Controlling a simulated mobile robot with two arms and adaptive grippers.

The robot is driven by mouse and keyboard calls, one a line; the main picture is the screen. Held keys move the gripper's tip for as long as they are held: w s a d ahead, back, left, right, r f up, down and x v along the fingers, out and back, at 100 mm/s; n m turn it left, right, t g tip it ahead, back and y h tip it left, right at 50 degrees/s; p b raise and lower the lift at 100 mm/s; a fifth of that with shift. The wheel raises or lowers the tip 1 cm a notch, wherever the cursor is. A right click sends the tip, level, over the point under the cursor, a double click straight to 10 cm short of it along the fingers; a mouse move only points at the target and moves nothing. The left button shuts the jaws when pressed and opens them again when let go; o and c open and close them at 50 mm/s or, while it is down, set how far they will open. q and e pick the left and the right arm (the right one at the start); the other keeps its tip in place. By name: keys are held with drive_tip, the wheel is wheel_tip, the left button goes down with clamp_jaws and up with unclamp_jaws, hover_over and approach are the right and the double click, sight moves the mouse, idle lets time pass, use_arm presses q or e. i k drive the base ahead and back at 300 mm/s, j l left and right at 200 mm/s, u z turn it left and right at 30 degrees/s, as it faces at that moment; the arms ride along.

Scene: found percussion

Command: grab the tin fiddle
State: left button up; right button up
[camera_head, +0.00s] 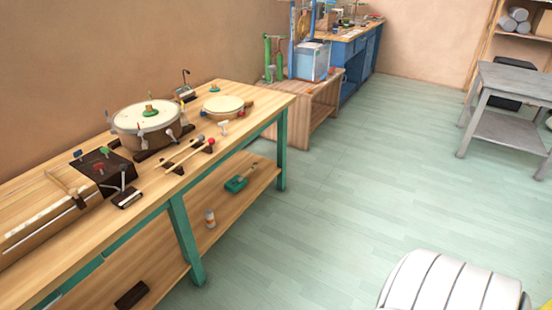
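A small green box-like body with a light brown stick-like neck (236,184) lies on the lower shelf of the long wooden bench. It looks like the tin fiddle, but it is too small in the picture to be sure. It lies flat near the right end of the shelf, under the bench top, with its front side open to the floor. Neither of my grippers is in view.
The green-legged bench (262,112) carries a large drum (147,122), a smaller drum (223,104) and mallets. A small bottle (210,218) stands on the lower shelf. Open floor (350,190) lies right of the bench. A grey table (512,85) stands far right.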

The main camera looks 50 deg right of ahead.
sight(232, 185)
drive_tip(key=z, duration=1.2)
drive_tip(key=i+l, duration=0.1)
drive_tip(key=i, duration=0.2)
